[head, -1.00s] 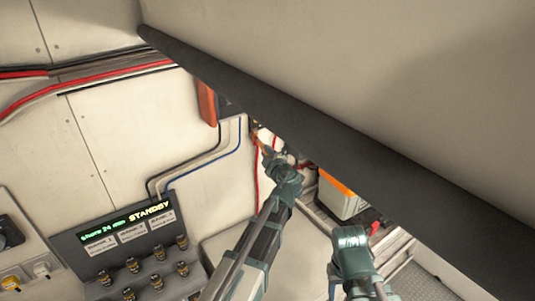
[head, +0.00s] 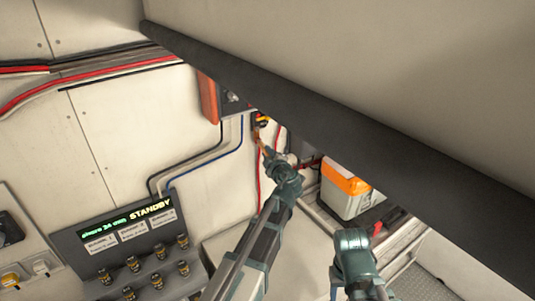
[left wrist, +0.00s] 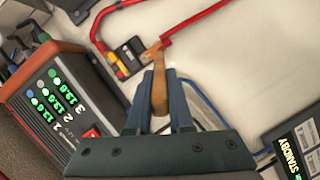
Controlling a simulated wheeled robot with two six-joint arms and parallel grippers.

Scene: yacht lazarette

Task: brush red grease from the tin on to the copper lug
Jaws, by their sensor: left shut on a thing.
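My left gripper (left wrist: 160,95) is shut on a wooden-handled brush (left wrist: 159,88), which points away from the jaws. In the left wrist view the brush's far end is close to the copper lug (left wrist: 153,51) on a red cable; I cannot tell whether they touch. In the head view my left gripper (head: 270,157) reaches in under the dark rail, towards the wall. My right gripper (head: 352,242) is low in the head view, away from the lug, and its jaws cannot be made out. I cannot make out the tin of red grease in either view.
A black-and-yellow fuse block (left wrist: 127,57) sits beside the lug. A red-and-black charger (left wrist: 60,95) with green digits is at left. A dark rail (head: 330,125) crosses above my arm. A STANDBY panel (head: 125,235) and an orange-topped box (head: 345,190) stand lower.

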